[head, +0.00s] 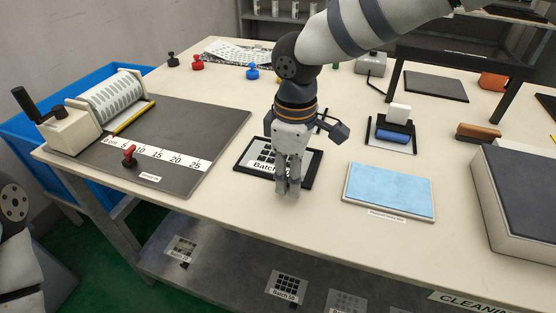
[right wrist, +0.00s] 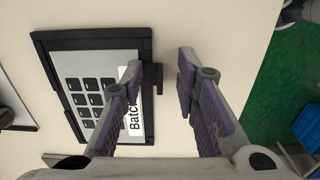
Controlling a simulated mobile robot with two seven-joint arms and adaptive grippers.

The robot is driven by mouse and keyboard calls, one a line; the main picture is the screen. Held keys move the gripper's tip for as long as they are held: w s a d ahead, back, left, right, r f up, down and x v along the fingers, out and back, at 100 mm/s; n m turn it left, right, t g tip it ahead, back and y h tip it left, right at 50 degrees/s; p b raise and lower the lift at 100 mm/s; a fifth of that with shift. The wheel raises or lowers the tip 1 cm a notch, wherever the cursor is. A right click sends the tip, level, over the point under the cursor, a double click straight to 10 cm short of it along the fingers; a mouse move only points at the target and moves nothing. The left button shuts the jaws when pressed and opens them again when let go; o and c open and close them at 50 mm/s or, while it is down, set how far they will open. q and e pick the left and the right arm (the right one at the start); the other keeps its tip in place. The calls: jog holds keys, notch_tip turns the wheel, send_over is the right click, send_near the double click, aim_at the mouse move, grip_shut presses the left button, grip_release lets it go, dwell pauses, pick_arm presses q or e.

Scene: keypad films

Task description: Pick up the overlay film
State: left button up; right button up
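The overlay film (head: 253,161), a pale sheet with dark keypad squares and a label starting "Batch", lies in a black frame (head: 309,174) on the table. The film also shows in the right wrist view (right wrist: 85,90), flat inside the frame (right wrist: 95,40). My right gripper (head: 287,190) hangs over the frame's near edge and hides part of the film. In the right wrist view its fingers (right wrist: 158,72) are apart, with a small black tab of the frame seen between them and nothing held. My left gripper is out of view; only part of my left arm shows.
A grey cutting board (head: 205,125) with a ruler and roller lies to the left. A blue pad (head: 390,190) lies to the right, near a large grey-topped box (head: 525,190). More films, including one labelled Batch (head: 287,287), lie on the lower shelf. Bare tabletop surrounds the frame.

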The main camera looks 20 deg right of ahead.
grip_shut()
jog(key=shift+r, duration=0.15)
